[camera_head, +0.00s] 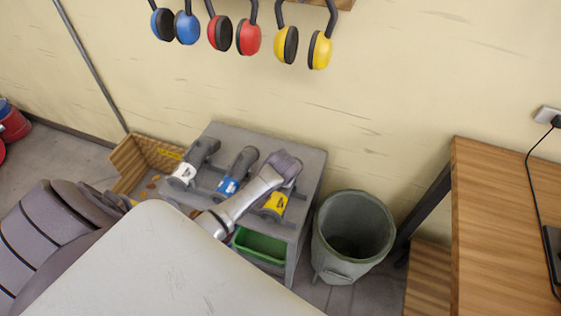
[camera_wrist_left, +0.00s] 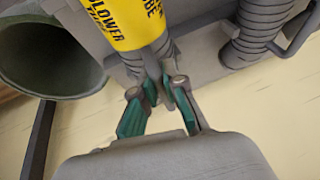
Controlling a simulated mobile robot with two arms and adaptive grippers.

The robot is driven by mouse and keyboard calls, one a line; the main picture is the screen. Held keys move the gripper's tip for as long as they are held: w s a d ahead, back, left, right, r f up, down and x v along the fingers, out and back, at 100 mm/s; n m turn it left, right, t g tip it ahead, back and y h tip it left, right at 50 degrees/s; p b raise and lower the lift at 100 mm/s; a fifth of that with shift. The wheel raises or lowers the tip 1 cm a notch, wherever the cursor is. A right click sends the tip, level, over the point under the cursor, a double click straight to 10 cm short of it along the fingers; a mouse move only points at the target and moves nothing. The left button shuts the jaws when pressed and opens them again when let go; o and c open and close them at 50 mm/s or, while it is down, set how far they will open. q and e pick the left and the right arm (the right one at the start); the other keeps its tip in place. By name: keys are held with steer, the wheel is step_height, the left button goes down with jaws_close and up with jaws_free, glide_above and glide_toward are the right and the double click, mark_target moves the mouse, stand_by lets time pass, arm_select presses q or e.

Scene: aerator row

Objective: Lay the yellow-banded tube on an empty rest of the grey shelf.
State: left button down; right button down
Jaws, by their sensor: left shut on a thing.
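The yellow-banded tube (camera_head: 275,204) is at the right side of the grey shelf (camera_head: 235,134), partly covered by my left arm in the head view. In the left wrist view its yellow band (camera_wrist_left: 122,20) with black lettering is at the top. My left gripper (camera_head: 285,165) comes in over the shelf; its fingers are hidden in the head view. The wrist view shows its green-padded fingers (camera_wrist_left: 163,92) shut on the tube's grey ribbed end. I cannot tell whether the tube touches the shelf. My right gripper is out of view.
A white-banded tube (camera_head: 187,174) and a blue-banded tube (camera_head: 229,184) lie to the left on the shelf. A green bin (camera_head: 259,246) is below. A grey waste bin (camera_head: 353,240) and wooden table (camera_head: 510,200) are right. Earmuffs (camera_head: 247,36) hang above; a wooden box (camera_head: 130,164) is left.

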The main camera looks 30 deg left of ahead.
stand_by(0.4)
arm_select(q)
steer(key=c, duration=1.2)
jaws_free()
steer(key=shift+o, duration=0.2)
